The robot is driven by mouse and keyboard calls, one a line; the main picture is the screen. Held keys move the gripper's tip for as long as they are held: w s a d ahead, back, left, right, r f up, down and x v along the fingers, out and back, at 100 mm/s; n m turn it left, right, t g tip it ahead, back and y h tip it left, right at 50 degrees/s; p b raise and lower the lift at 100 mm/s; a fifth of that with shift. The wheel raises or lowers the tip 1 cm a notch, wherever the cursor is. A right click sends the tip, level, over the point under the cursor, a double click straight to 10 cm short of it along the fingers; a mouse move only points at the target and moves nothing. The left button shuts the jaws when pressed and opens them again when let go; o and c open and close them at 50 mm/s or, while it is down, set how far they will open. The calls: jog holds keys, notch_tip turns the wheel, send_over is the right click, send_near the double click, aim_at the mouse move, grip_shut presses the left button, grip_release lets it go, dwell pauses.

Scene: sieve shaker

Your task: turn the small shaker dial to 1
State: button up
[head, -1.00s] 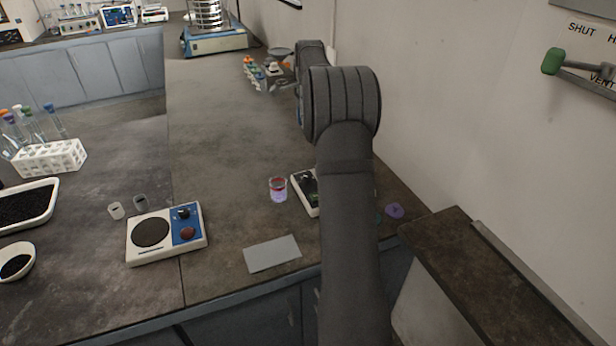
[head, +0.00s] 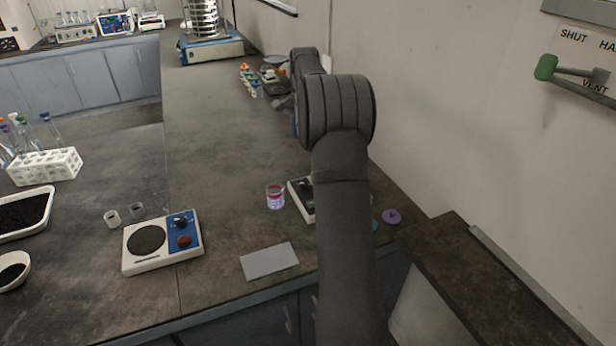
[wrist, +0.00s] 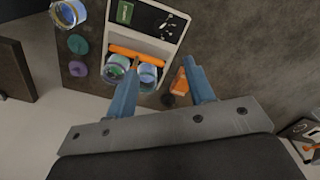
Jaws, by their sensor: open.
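A small white unit (head: 302,198) with a dark panel stands on the bench, partly hidden behind my arm in the head view. In the wrist view what looks like the same white unit (wrist: 176,22) has a dark panel with a green patch and white marks, an orange bar (wrist: 136,53) and two jars (wrist: 147,76). I take it for the small shaker. Its dial and setting are too small to tell. My gripper (wrist: 160,65) is open, its two blue fingers apart over the jar end of the unit, with nothing seen held. The head view hides the fingers behind my arm.
An orange piece (wrist: 180,82) lies near the right finger. A jar (head: 275,197) stands left of the unit; purple (head: 391,216) and teal lids lie to its right. A white-and-blue device (head: 163,260) with a round dark plate and a grey card (head: 269,261) are further left. The wall rises on the right.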

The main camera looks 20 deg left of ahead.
notch_tip(320, 180, down, 18)
jog(key=n, duration=1.1)
jog(key=shift+a+f, duration=0.1)
jog(key=c, duration=1)
